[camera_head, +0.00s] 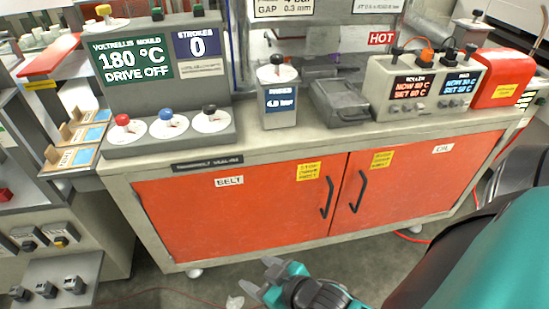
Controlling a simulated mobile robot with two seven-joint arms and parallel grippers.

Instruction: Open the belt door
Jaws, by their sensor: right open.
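The belt door (235,215) is the left orange door of the cabinet, marked by a white BELT label (229,181). It looks shut, flush with the cabinet front. Its dark upright handle (327,198) is near its right edge. My right gripper (259,275) is low in front of the cabinet, at the bottom of the view. Its fingers are apart, pointing left, with nothing between them. It appears below the handle and apart from the door. My left gripper is not in view.
The right orange door (420,180), labelled OIL, also looks shut; its handle (358,191) is close beside the belt door's. The worktop (290,140) carries a control panel (165,80) and a heater box (425,88). A red cable (412,238) lies on the floor.

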